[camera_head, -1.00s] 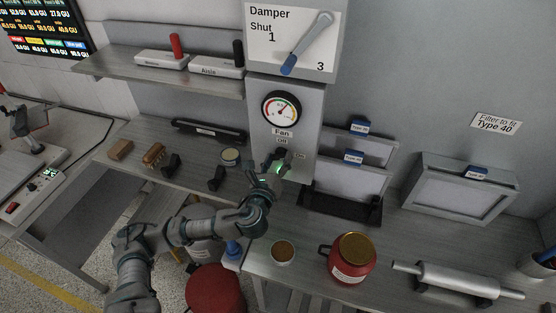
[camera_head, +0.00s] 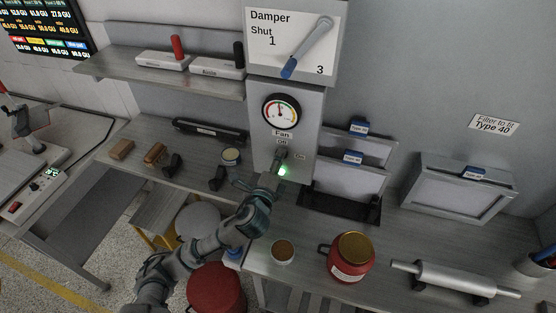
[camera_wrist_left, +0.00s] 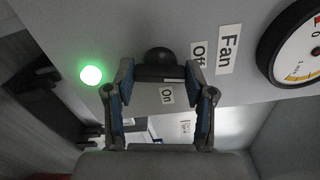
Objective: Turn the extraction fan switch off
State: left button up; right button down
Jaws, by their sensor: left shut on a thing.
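The fan switch (camera_head: 280,157) is a dark knob on the grey panel below a round gauge, between the Off label (camera_head: 281,141) and the On label (camera_head: 299,156). In the left wrist view the black switch (camera_wrist_left: 158,60) lies between my fingertips. My left gripper (camera_head: 272,177) reaches up to it from below and is shut on it; the fingers (camera_wrist_left: 160,74) show on both sides of it. A green lamp (camera_head: 282,171) glows beside the switch. The switch's exact angle is hard to tell. My right gripper is not in view.
The gauge (camera_head: 281,110) sits above the switch, and the damper lever (camera_head: 307,47) higher up. Filter frames in a black holder (camera_head: 341,204) stand close to the right. A red jar (camera_head: 352,258) and a small cup (camera_head: 283,252) stand on the bench in front.

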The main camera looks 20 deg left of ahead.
pick_arm(q)
jog(key=shift+f+n, duration=0.3)
jog(key=shift+n, duration=0.9)
jog(key=o, duration=1.1)
jog(key=shift+o, duration=0.3)
jog(key=shift+w, duration=0.15)
